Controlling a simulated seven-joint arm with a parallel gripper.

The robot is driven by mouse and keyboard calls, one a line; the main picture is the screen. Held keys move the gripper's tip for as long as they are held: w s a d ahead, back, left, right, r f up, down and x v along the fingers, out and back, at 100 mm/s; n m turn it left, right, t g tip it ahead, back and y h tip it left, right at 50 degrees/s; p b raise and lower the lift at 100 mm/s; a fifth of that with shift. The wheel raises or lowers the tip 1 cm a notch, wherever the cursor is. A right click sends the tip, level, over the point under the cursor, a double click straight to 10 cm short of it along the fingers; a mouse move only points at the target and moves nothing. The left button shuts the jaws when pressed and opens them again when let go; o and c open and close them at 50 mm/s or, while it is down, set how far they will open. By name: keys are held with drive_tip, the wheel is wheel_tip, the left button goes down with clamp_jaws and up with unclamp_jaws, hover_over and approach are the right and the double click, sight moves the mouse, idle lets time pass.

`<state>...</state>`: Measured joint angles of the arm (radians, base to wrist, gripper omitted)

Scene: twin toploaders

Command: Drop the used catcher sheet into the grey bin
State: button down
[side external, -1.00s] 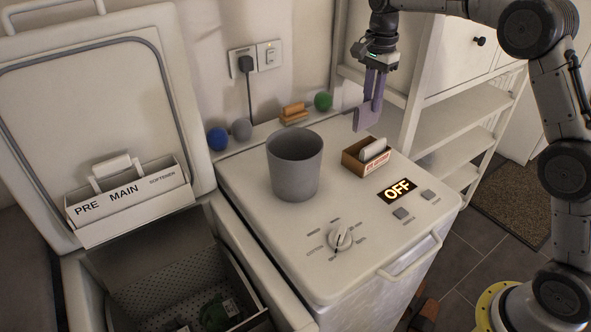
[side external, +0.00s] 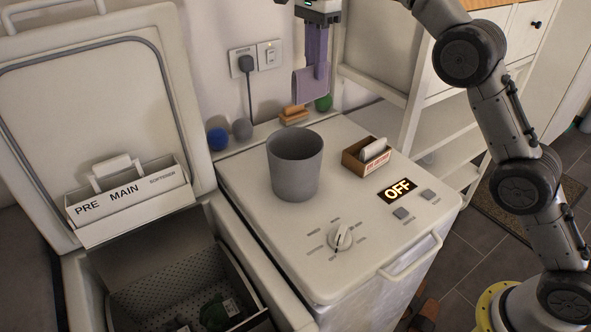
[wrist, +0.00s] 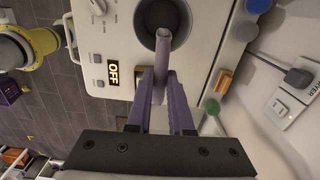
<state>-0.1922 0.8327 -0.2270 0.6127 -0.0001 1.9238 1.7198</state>
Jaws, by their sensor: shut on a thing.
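The grey bin (side external: 294,178) stands upright on the closed lid of the right-hand machine; its rim also shows at the top of the wrist view (wrist: 143,38). My gripper (side external: 317,72) is shut on the used catcher sheet (side external: 303,87), a thin greyish-purple piece that hangs below the fingers. In the side view, sheet and gripper are up in the air, above and apart from the bin rim. In the wrist view, the sheet (wrist: 163,52) extends from between the fingers (wrist: 160,88), and its far end overlaps the bin opening.
A small brown box (side external: 366,157) of white sheets lies right of the bin, near the OFF display (side external: 398,190). Blue, grey and green balls and an orange-brown brush (side external: 293,114) line the back ledge. The left machine's lid (side external: 95,100) is open.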

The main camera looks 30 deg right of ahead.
sight(306, 101)
drive_tip(key=shift+a+f, duration=0.25)
drive_tip(key=shift+a, duration=0.3)
drive_tip(key=shift+a+f, duration=0.2)
drive_tip(key=shift+a, duration=0.35)
drive_tip(key=shift+f, duration=2.85)
drive_tip(key=c, duration=0.7)
unclamp_jaws()
drive_tip(key=shift+c, duration=0.2)
drive_tip(key=shift+r, duration=0.1)
